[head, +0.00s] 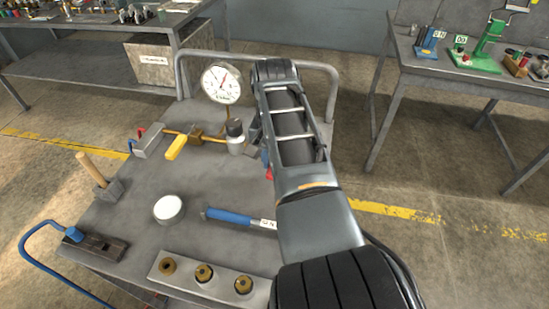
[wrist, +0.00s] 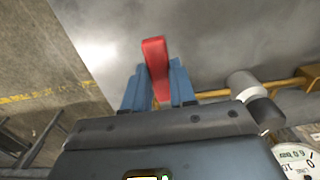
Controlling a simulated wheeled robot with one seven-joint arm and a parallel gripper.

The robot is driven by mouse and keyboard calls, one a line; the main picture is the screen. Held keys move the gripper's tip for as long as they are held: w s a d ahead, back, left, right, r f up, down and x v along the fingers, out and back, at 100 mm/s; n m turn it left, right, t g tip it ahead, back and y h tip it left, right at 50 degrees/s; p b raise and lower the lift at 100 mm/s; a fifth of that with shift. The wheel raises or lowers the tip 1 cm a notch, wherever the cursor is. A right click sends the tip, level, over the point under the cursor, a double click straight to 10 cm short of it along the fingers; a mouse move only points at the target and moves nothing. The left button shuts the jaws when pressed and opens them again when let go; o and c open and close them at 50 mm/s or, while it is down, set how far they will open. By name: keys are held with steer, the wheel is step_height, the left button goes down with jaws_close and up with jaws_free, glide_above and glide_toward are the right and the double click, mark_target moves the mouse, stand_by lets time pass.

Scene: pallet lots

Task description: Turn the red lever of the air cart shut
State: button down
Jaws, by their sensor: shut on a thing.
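The red lever (wrist: 156,62) stands between the two blue fingers of my gripper (wrist: 158,80) in the wrist view, with its end reaching past the fingertips. The gripper is shut on it. In the head view my arm covers most of this spot; only a bit of the red lever (head: 269,174) and a blue edge of my gripper (head: 265,160) show at the arm's left side. The air cart (head: 135,215) has a grey top with a gauge (head: 221,82) at its back. The lever's pivot is hidden.
A yellow-handled valve (head: 177,147) and a grey-white cylinder (head: 235,136) stand on a brass pipe left of my arm. A blue-handled tool (head: 230,216), white round lid (head: 168,208), wooden-handled block (head: 107,188) and tray of brass parts (head: 215,280) lie nearer. Benches stand behind.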

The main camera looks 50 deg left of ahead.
steer(key=shift+a+r, duration=0.1)
steer(key=c, duration=0.9)
jaws_free()
steer(key=shift+r, duration=3.85)
